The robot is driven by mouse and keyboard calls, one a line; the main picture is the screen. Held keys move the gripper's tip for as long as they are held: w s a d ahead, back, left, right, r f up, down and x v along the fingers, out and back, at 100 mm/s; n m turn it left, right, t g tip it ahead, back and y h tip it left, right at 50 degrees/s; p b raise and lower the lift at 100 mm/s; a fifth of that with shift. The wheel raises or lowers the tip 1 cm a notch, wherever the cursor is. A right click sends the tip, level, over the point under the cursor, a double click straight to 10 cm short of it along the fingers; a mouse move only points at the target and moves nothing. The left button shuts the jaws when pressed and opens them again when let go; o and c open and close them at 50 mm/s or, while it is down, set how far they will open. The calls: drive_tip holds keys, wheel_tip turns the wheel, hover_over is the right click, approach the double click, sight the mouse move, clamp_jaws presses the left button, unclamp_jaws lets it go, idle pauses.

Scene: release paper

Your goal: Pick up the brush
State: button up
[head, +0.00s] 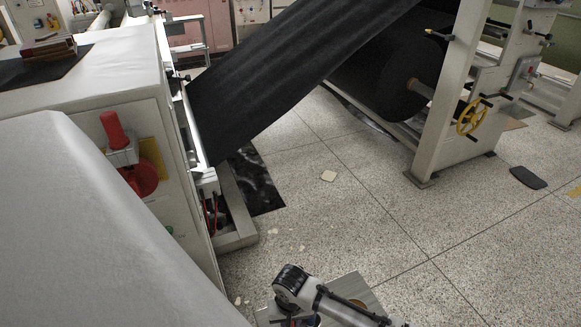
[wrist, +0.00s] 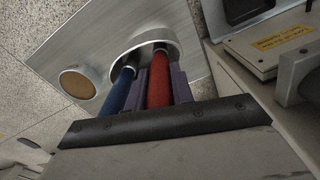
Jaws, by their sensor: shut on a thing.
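In the head view only a little red and blue shows beside my arm at the bottom edge; the gripper and cup cannot be made out there.
The cup stands on a grey metal surface (wrist: 85,48) beside a round brown-topped container (wrist: 77,84). A pale machine part with a yellow label (wrist: 284,38) is close on the right. In the head view, a large machine (head: 80,95) fills the left, and speckled floor (head: 370,215) is open ahead.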

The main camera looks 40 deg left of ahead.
drive_tip(key=shift+r, duration=0.15)
wheel_tip(320, 180, up, 20)
idle(0.4)
idle(0.5)
